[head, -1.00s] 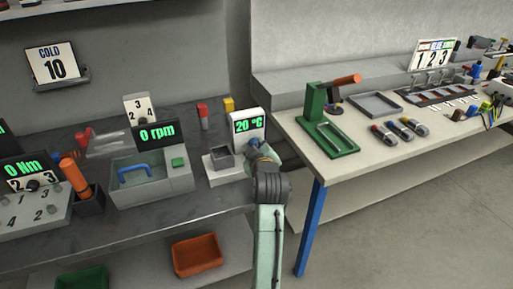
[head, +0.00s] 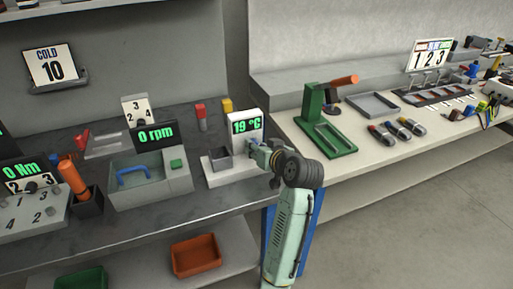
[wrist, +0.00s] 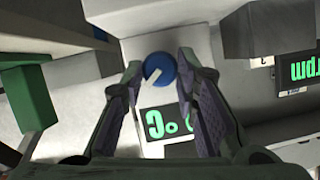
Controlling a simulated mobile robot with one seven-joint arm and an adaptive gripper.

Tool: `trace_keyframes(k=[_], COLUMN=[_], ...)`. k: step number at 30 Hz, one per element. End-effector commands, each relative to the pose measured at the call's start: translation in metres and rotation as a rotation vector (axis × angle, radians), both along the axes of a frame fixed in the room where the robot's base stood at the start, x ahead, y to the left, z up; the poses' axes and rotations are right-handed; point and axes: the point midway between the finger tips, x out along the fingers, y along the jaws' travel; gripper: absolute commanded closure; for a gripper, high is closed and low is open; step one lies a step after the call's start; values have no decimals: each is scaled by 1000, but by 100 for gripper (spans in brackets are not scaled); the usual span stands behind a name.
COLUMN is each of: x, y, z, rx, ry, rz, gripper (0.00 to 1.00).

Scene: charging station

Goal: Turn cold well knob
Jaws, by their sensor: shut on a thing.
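The cold well is a white unit with a small square grey well (head: 220,162) and an upright panel whose green display (head: 246,124) reads 19 °C. Its blue round knob (wrist: 160,69) with a white pointer mark shows in the wrist view, next to the upside-down display (wrist: 168,122). My gripper (wrist: 160,66) is shut on the knob, one finger on each side. In the head view my gripper (head: 258,152) is at the panel's lower front and hides the knob. A card on the wall (head: 50,66) reads COLD 10.
A grey box with a 0 rpm display (head: 156,135) and blue handle stands left of the cold well. Red (head: 201,117) and yellow (head: 227,105) pieces stand behind it. A green press (head: 325,125) is on the white table at right. An orange bin (head: 196,255) is below.

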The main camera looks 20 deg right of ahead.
Motion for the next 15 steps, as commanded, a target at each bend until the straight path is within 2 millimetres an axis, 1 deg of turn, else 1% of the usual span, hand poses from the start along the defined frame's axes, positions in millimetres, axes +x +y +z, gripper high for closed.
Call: trace_keyframes(k=[15], x=[0], y=[-5], z=[-3], rx=[478], ry=[16], rz=[0], gripper=[100])
